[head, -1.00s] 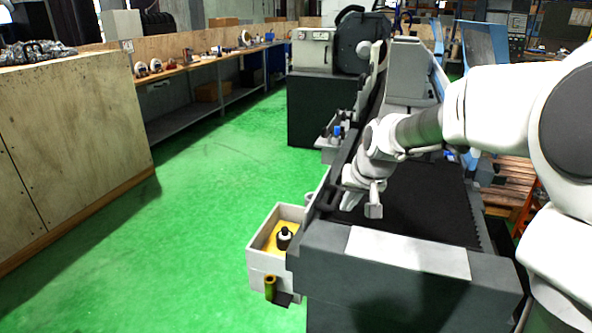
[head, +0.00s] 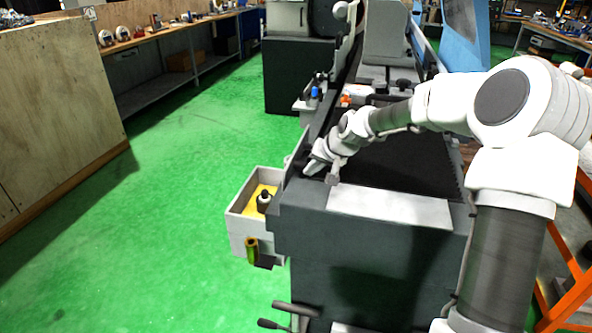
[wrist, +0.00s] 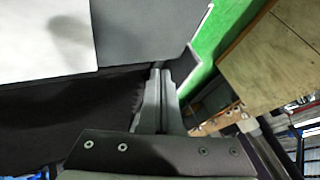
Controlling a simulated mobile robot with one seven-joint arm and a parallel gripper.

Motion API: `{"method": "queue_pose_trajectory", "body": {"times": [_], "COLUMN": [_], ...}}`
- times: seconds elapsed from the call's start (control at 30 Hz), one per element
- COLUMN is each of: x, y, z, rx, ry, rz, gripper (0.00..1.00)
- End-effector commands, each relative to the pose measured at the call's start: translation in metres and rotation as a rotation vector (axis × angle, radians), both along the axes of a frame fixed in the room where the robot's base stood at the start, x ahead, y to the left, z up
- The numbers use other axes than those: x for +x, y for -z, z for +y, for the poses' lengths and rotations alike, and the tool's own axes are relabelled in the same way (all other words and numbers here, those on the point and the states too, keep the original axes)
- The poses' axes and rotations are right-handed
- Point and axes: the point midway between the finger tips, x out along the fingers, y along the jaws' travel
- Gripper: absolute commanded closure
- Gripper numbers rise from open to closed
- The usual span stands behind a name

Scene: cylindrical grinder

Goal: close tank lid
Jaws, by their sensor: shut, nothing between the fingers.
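An open grey-white box (head: 238,222) with a yellow inside, which looks like the tank, sits low against the left side of the grinder. A thin upright panel (head: 297,153), possibly its lid, stands at the box's machine side; I cannot tell for sure. My gripper (head: 312,168) is shut and empty at the left edge of the grinder's bed, just right of this panel. Whether it touches the panel is not clear. In the wrist view my gripper's fingers (wrist: 158,72) are together near the machine edge, with green floor beyond.
A small black bottle-like part (head: 264,200) sits in the box, and a yellow-green cylinder (head: 251,250) is at its front. Dark handles (head: 293,310) stick out below. A wooden cabinet (head: 60,120) stands far left. Green floor (head: 160,220) between is clear.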

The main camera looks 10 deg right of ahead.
Motion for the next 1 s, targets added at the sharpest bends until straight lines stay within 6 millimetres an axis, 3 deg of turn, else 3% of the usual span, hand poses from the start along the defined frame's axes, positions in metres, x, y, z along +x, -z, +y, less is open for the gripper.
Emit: {"method": "queue_pose_trajectory", "body": {"times": [0.03,0.2,0.4,1.0], "x": [0.005,0.013,0.018,0.02], "y": [0.012,0.004,0.003,0.001], "z": [0.005,0.026,0.038,0.043], "rx": [0.0,-0.003,-0.001,-0.014], "ry": [-0.005,-0.004,0.0,-0.004], "rz": [0.002,-0.001,0.0,0.004], "gripper": [1.0,1.0,1.0,1.0]}}
